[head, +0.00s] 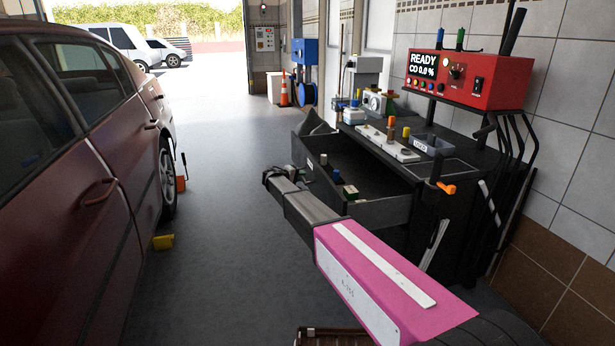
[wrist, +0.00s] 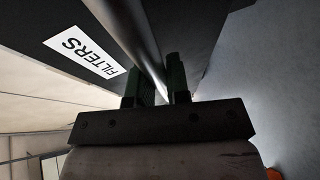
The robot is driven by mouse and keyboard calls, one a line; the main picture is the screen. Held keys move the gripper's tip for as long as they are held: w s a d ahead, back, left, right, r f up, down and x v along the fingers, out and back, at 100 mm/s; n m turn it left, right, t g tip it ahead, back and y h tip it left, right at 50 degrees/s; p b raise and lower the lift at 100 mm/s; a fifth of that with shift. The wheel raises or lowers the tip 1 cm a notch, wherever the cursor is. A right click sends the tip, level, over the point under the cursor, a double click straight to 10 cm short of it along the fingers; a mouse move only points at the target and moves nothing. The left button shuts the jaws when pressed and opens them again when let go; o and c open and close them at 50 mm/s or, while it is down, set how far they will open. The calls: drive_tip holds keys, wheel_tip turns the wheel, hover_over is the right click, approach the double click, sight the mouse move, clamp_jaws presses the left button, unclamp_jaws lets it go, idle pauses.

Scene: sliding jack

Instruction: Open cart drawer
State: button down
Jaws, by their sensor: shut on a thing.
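The dark cart (head: 455,175) stands against the tiled wall on the right. Its drawer (head: 385,212) is pulled well out toward the car, and its inside shows from above with several small items in it. My gripper (head: 292,174) is at the outer face of the drawer front. In the wrist view my gripper's dark fingers (wrist: 158,88) are shut on the round bar handle (wrist: 139,42). The handle runs along the drawer front (wrist: 85,25), beside a white FILTERS label (wrist: 84,57). My arm hides part of the drawer front in the head view.
A dark red car (head: 75,190) stands close on the left, with a yellow chock (head: 163,242) by its wheel. Bare floor lies between car and cart. A red analyser (head: 468,78) and several tools sit on the cart top.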

drive_tip(key=shift+a, duration=0.2)
drive_tip(key=c, duration=1.1)
unclamp_jaws()
drive_tip(key=shift+s, duration=0.1)
drive_tip(key=v, duration=1)
drive_tip(key=shift+s+a, duration=0.2)
drive_tip(key=shift+a, duration=0.1)
drive_tip(key=shift+a, duration=0.1)
